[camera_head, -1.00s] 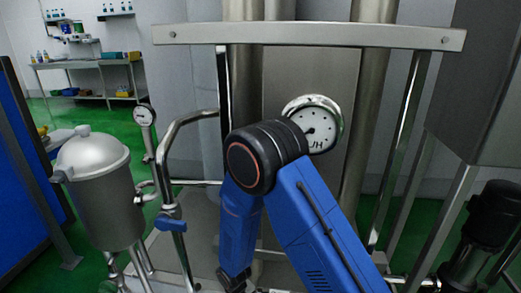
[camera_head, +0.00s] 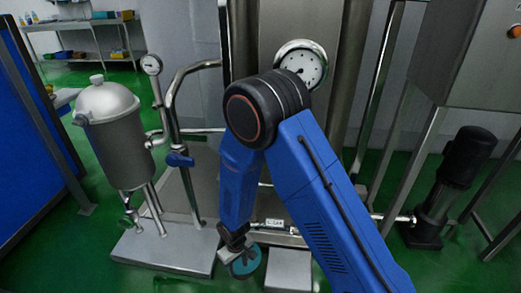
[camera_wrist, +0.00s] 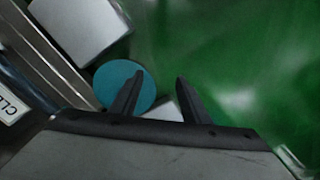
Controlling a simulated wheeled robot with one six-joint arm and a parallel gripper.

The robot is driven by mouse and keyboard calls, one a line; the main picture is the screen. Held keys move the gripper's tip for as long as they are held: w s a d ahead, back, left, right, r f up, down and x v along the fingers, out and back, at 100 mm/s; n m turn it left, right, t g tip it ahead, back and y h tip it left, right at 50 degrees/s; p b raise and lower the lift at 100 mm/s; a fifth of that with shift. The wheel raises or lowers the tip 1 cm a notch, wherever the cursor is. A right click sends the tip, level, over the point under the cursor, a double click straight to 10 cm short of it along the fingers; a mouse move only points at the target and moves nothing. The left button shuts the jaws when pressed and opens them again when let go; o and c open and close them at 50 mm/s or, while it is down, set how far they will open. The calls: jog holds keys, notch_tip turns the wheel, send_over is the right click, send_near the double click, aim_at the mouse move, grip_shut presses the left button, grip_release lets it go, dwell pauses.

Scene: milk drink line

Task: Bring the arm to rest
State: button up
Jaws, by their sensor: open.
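My arm is folded in front of the steel machine, its blue links and black joint in the middle of the head view. My gripper (camera_head: 240,254) points down low in the head view, in front of a teal disc (camera_head: 248,262). In the wrist view, the two dark fingers of my gripper (camera_wrist: 153,90) are apart with nothing between them but background. The teal disc (camera_wrist: 113,78) lies beyond and partly behind the left finger. I cannot tell its distance from the fingertips.
A round gauge (camera_head: 301,66) sits behind my arm's joint. A steel vessel (camera_head: 112,130) with pipes and a blue-handled valve (camera_head: 180,160) stands at left. A black motor pump (camera_head: 465,165) stands at right. A grey block (camera_head: 290,268) is low in front. Green floor (camera_head: 130,277) shows around them.

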jog(key=w+d+r+m+t, duration=0.1)
jog(key=d+r, duration=0.5)
jog(key=r, duration=0.4)
jog(key=w+d+r+m, duration=0.2)
jog(key=d+r, duration=0.5)
jog(key=r, duration=0.3)
jog(key=w+d+r+m+t, duration=0.1)
jog(key=d+r, duration=0.5)
jog(key=r, duration=0.4)
jog(key=s+d+r+m+t, duration=0.1)
jog(key=s+d+r+m, duration=0.1)
jog(key=s+d+r, duration=0.7)
jog(key=s+d+r+m+t, duration=0.1)
jog(key=s+d+r+m, duration=0.1)
jog(key=s+d+r, duration=0.5)
jog(key=shift+s+d+r+t, duration=0.4)
jog(key=shift+s+d, duration=1.05)
jog(key=shift+s, duration=0.5)
